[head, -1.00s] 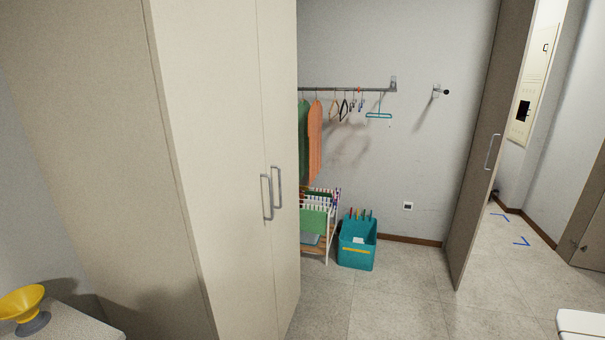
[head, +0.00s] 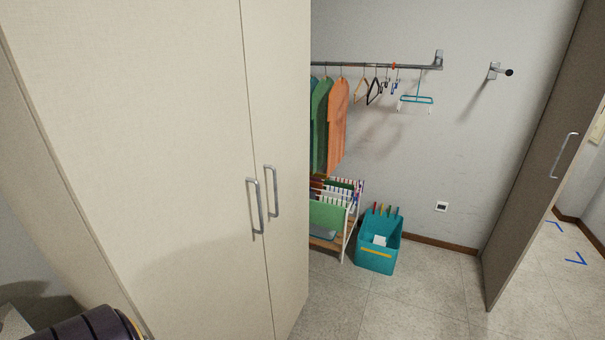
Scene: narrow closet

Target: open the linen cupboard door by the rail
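The linen cupboard is a tall cream cabinet with two doors, a wide left door (head: 180,150) and a narrower-looking right door (head: 283,120). Both doors look shut. A vertical metal rail (head: 256,206) is on the left door, and a second metal rail (head: 272,191) is on the right door, close beside the seam. Nothing touches either rail. Neither of my grippers shows in the head view.
A clothes rod (head: 375,65) with garments and hangers is on the back wall. A drying rack (head: 335,220) and a teal bin (head: 378,245) stand right of the cupboard. A brown door (head: 545,150) stands open at right. Floor (head: 400,310) in front is clear.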

